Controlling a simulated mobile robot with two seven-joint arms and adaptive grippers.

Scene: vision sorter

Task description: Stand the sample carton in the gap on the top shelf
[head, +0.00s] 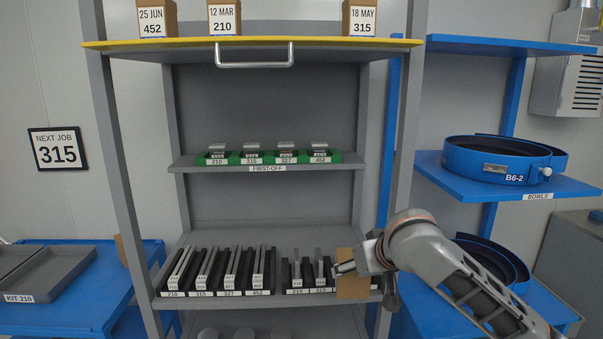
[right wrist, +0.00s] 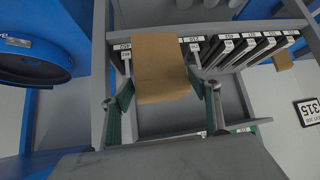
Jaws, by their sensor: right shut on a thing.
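The sample carton (head: 353,283) is a plain brown box in front of the right end of the lower rack shelf; no label shows on the sides in view. My right gripper (head: 359,267) is shut on it. In the right wrist view the carton (right wrist: 160,65) sits between the two fingers (right wrist: 163,95). The top shelf (head: 250,46) has a yellow front edge and a handle. It bears three labelled cartons: 25 JUN 452 (head: 157,18), 12 MAR 210 (head: 224,18) and 18 MAY 315 (head: 360,18). A wide gap lies between 210 and 315. My left gripper is out of view.
The middle shelf (head: 230,169) holds green FIRST-OFF blocks. The lower shelf (head: 225,294) holds several dark slotted holders with labels. Blue shelves (head: 470,178) with round bowls stand right. A blue table (head: 65,312) with a KIT 210 tray (head: 70,269) stands left. A sign (head: 56,149) reads NEXT JOB 315.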

